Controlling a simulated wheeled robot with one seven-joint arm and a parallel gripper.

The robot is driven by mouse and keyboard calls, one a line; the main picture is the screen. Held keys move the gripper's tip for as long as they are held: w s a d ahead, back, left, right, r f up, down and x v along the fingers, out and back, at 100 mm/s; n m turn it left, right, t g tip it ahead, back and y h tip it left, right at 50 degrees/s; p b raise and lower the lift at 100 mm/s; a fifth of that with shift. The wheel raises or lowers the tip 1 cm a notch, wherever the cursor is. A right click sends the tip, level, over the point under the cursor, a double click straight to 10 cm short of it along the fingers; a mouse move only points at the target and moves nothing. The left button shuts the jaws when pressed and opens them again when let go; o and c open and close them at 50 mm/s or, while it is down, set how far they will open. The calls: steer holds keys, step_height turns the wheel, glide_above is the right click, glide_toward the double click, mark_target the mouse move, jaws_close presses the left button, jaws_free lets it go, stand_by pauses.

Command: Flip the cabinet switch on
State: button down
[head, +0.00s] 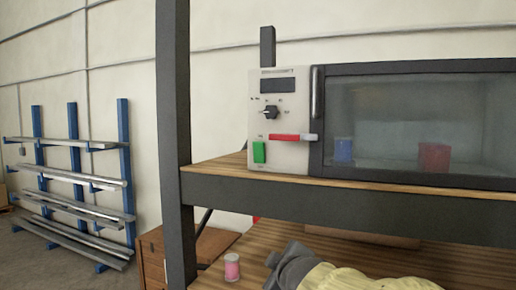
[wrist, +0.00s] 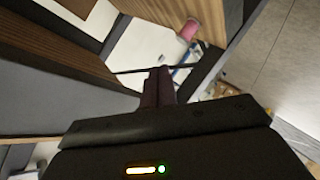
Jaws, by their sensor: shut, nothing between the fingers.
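The cabinet (head: 418,69) is a box with a dark-framed glass door, standing on the upper wooden shelf. Its pale control panel (head: 284,98) is on the left and carries a dark display, a black dial (head: 270,113), a red and white bar (head: 293,137) and a green block (head: 259,152). I cannot tell for sure which of these is the switch. My gripper shows in the wrist view (wrist: 158,70) with its dark fingers together and nothing between them. In the head view my arm is low at the bottom, below the upper shelf and apart from the panel.
A pink jar (head: 232,267) stands on the lower wooden surface; it also shows in the wrist view (wrist: 188,30). A dark post (head: 176,150) rises left of the cabinet. The shelf's dark front edge (head: 300,197) lies between my arm and the panel. Blue racks stand far left.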

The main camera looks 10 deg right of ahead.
mark_target(253, 142)
step_height(253, 142, up, 24)
steer(key=s+a+n+t+y, duration=0.2)
steer(key=a+n+t+y, duration=0.3)
steer(key=n, duration=0.7)
steer(key=shift+m+t+h, duration=0.3)
steer(key=shift+t+h, duration=0.1)
steer(key=shift+h, duration=0.1)
steer(key=w+d+p, duration=0.1)
steer(key=w, duration=0.3)
steer(key=w+r+p, duration=0.1)
steer(key=w, duration=0.3)
steer(key=w+d+p, duration=0.1)
steer(key=w, duration=0.3)
steer(key=shift+w+d+r+p, duration=0.35)
steer(key=shift+r, duration=0.05)
steer(key=shift+w+d, duration=0.2)
steer(key=shift+w+d+r+p, duration=0.2)
steer(key=shift+w+r+p, duration=0.05)
steer(key=shift+p, duration=0.2)
steer(key=shift+w+f, duration=0.1)
